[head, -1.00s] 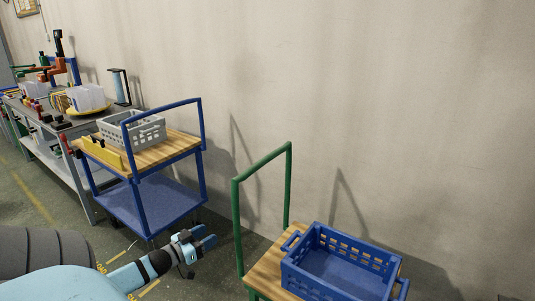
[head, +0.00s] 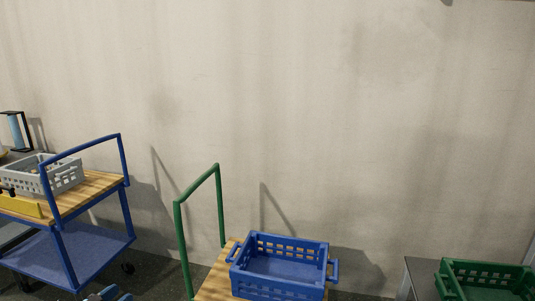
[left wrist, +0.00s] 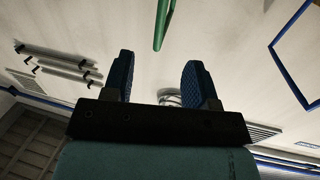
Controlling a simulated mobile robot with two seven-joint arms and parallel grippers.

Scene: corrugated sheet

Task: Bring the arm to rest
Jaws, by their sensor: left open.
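My left gripper (head: 108,293) shows only as blue fingertips at the bottom edge of the head view, left of the green-handled cart. In the left wrist view its two blue fingers (left wrist: 160,82) stand apart with nothing between them, so it is open and empty. Beyond the fingers are a pale surface and part of a green bar (left wrist: 163,25). The rest of my left arm is outside the head view. My right gripper is in neither view.
A green-handled cart (head: 217,280) carries an empty-looking blue crate (head: 280,290). A blue cart (head: 95,190) at left holds a grey crate (head: 62,180). A green crate (head: 490,268) stands on a table at lower right. The wall behind is bare.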

